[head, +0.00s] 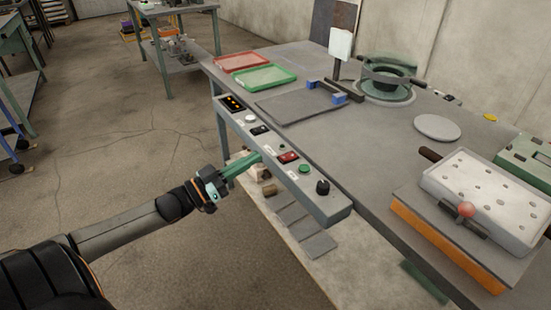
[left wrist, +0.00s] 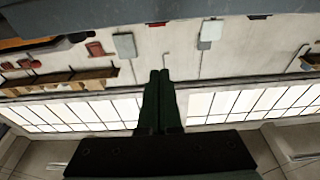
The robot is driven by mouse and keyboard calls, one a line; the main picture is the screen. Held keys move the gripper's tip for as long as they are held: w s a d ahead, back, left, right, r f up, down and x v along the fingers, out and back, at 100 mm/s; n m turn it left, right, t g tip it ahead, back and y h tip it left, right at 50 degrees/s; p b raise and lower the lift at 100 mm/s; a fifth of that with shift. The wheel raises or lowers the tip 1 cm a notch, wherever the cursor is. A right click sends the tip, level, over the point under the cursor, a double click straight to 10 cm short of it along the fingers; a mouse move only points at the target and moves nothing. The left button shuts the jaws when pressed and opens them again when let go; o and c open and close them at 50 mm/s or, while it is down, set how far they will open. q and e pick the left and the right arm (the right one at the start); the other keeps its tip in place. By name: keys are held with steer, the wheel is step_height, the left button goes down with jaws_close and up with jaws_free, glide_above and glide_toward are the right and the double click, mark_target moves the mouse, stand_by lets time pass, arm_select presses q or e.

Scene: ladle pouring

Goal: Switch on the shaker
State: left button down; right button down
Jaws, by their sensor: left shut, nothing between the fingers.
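A grey control panel (head: 337,208) runs along the table's near left edge. It carries a dark display with orange lights (head: 232,103), a white knob (head: 250,118), a red switch (head: 289,157), a green button (head: 304,168) and a black knob (head: 322,186). A green round machine (head: 388,75) stands at the back; I cannot tell whether it is the shaker. My left gripper (head: 259,157) is shut and empty, its green fingers at the panel's near side; contact is unclear. Its fingers (left wrist: 160,75) also show together in the left wrist view. My right gripper is not in view.
A red tray (head: 243,61) and a green tray (head: 265,77) lie on the far left of the table. A white perforated box (head: 485,193) sits on an orange-edged platform (head: 440,245) at the right. Open floor (head: 120,150) lies left of the table.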

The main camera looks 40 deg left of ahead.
arm_select(q)
steer(key=r+b, duration=0.1)
steer(key=r, duration=0.1)
glide_above(275, 160)
steer(key=d, duration=0.1)
steer(key=shift+s+f, duration=0.1)
steer(key=shift+s, duration=0.2)
steer(key=f, duration=0.1)
steer(key=f+b, duration=0.1)
steer(key=f, duration=0.1)
steer(key=shift+s+f, duration=0.25)
steer(key=shift+f, duration=0.3)
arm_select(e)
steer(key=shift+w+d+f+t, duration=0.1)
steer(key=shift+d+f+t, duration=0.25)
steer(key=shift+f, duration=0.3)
arm_select(q)
steer(key=shift+f+b, duration=0.1)
steer(key=shift+b, duration=0.2)
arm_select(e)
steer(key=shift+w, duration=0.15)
